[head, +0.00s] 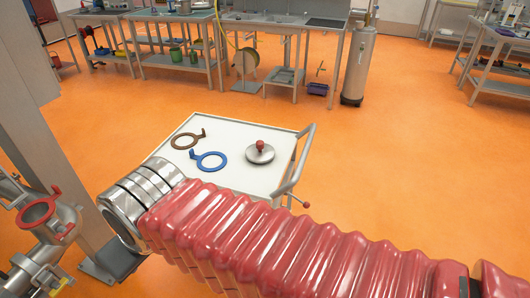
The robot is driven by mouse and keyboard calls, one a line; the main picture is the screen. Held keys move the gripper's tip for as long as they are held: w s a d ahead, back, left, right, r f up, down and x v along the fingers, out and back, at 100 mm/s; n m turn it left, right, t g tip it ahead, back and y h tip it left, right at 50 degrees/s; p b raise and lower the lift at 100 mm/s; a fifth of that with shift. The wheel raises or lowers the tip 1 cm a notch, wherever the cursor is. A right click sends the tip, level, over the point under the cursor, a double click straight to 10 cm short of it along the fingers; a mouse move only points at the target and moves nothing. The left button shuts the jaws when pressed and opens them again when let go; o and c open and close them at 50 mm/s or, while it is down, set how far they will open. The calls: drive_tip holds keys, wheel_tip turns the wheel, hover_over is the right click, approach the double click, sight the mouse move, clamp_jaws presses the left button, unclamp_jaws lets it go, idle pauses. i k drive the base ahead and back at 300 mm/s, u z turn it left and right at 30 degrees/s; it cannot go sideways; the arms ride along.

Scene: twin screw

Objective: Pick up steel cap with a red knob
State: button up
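The steel cap (261,155) is a round, shiny disc with a small red knob (260,146) standing up from its middle. It lies flat, knob up, on the right part of the white top of a small cart (240,129). The cap is fully in sight and nothing touches it. My gripper cannot be made out in this view, so its distance from the cap cannot be told. The near part of the cart is hidden by a red ribbed sleeve in the foreground.
A blue ring with a handle (210,168) and a brown ring with a handle (183,149) lie left of the cap. A grey rail (300,158) stands along the cart's right edge. Steel pipework (42,240) stands at the left. Orange floor is clear to the right.

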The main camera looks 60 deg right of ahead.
sight(259, 152)
drive_tip(key=u, duration=0.05)
drive_tip(key=i, duration=1)
drive_tip(key=z, duration=0.05)
